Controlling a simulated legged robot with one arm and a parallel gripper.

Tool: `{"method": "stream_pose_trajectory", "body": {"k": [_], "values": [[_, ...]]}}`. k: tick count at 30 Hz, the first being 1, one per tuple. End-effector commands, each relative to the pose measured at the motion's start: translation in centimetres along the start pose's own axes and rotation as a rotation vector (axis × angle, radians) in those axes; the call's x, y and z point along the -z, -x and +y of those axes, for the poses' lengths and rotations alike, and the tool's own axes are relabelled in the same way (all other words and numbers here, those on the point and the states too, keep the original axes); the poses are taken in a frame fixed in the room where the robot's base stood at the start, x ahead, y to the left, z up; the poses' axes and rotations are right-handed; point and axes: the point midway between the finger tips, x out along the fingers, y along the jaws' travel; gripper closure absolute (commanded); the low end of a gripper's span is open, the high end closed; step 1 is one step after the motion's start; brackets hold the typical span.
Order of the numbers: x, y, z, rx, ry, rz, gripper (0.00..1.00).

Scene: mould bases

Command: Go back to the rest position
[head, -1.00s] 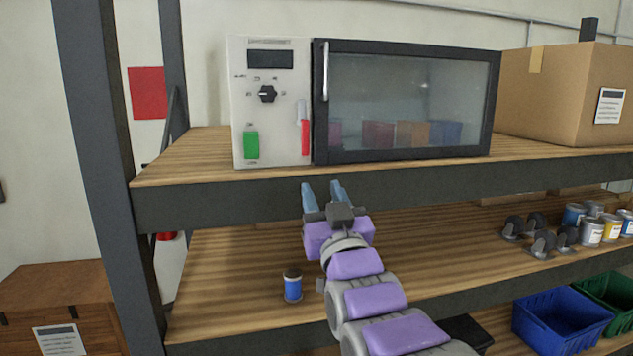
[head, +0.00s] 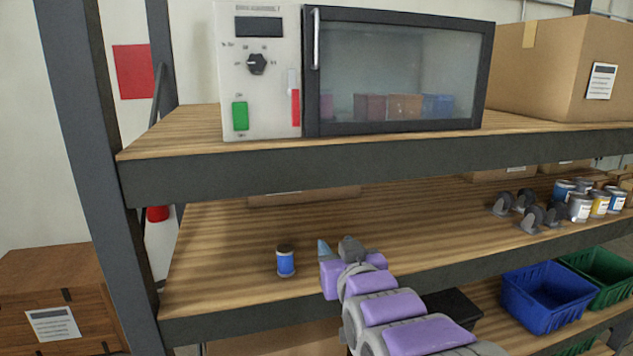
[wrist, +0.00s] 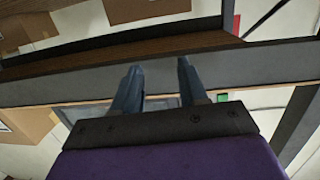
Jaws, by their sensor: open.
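My gripper (head: 335,250) is at the end of my purple and grey arm, in front of the middle shelf's front part, right of the small blue can. In the wrist view its two blue-grey fingers (wrist: 158,80) stand apart with nothing between them. In the head view the wrist partly hides the fingers. The white oven (head: 262,75) stands on the upper shelf with its dark-framed glass door (head: 400,75) shut. A small blue can with a dark top (head: 285,262) stands upright on the middle shelf, apart from my gripper.
The upper shelf's dark front edge (head: 380,165) lies above and behind my gripper. Casters (head: 527,210) and several paint cans (head: 580,207) stand to the right on the middle shelf (head: 230,235). A blue bin (head: 545,298) sits lower right, a cardboard box (head: 560,65) upper right.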

Motion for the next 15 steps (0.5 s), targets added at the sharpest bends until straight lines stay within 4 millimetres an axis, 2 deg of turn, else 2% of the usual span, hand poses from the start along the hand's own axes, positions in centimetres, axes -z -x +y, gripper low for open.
{"method": "stream_pose_trajectory", "body": {"k": [1, 5, 8, 12, 15], "values": [[-2.9, 0.6, 0.7, -0.014, -0.003, -0.091, 0.57], [-9.9, 3.1, 2.1, -0.045, -0.017, -0.341, 0.57], [-15.1, 6.0, 2.9, -0.067, -0.033, -0.538, 0.57], [-21.5, 11.3, 3.6, -0.093, -0.063, -0.808, 0.57], [-25.4, 15.8, 3.8, -0.109, -0.09, -0.999, 0.57]]}}
